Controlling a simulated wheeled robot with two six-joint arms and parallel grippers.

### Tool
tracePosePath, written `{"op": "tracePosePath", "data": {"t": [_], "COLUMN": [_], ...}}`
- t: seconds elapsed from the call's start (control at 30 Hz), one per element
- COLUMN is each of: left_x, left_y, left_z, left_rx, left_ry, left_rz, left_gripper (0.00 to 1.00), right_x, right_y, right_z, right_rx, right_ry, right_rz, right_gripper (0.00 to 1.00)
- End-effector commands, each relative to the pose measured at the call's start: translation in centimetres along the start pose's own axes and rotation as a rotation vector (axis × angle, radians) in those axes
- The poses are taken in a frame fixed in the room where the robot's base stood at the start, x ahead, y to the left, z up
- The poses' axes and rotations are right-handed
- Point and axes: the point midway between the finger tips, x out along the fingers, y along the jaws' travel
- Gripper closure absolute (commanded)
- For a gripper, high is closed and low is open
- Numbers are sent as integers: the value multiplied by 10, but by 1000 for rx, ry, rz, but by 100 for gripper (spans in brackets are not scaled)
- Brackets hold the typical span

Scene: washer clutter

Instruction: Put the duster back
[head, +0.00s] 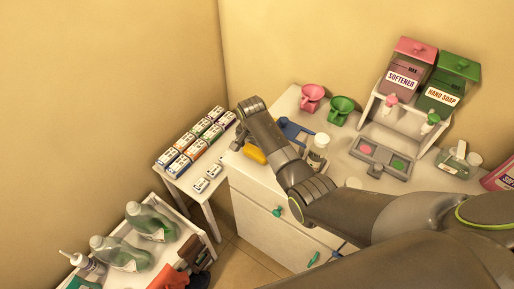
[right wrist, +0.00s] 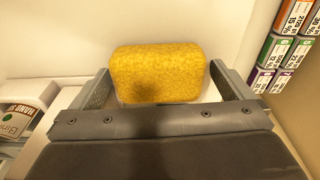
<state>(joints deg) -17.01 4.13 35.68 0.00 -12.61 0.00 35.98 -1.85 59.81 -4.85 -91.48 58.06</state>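A yellow sponge-like block (right wrist: 158,72) lies on a pale surface in the right wrist view, between the two spread fingers of my right gripper (right wrist: 162,85). The fingers stand open on either side of it; a narrow gap shows on the right, and contact on the left is unclear. In the head view the yellow block (head: 254,154) shows at the left end of the white cabinet top, partly hidden by my right arm. No thing is clearly recognisable as a duster. My left gripper is not in view.
Several small boxes (head: 196,138) stand on a side table left of the cabinet (head: 250,202). Blue (head: 292,130), pink (head: 311,97) and green (head: 341,108) items stand behind my arm. Dispensers (head: 402,82) stand at the back right. Bottles (head: 118,252) stand on a lower table.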

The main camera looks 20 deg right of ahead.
Motion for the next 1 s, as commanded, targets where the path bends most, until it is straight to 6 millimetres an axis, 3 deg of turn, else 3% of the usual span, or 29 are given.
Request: {"op": "tracePosePath", "data": {"t": [0.33, 0.8, 1.0], "left_x": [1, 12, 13], "left_y": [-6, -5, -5], "left_z": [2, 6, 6], "left_rx": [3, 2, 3], "left_ry": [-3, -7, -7], "left_rz": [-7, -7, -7], "left_gripper": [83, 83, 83], "right_x": [-15, -101, -119], "right_y": [-2, -2, -1], "right_z": [-1, -1, -1], "right_rx": [0, -1, 0], "right_ry": [3, 4, 2], "right_rz": [-4, -6, -3], "right_gripper": [0, 0, 0]}}
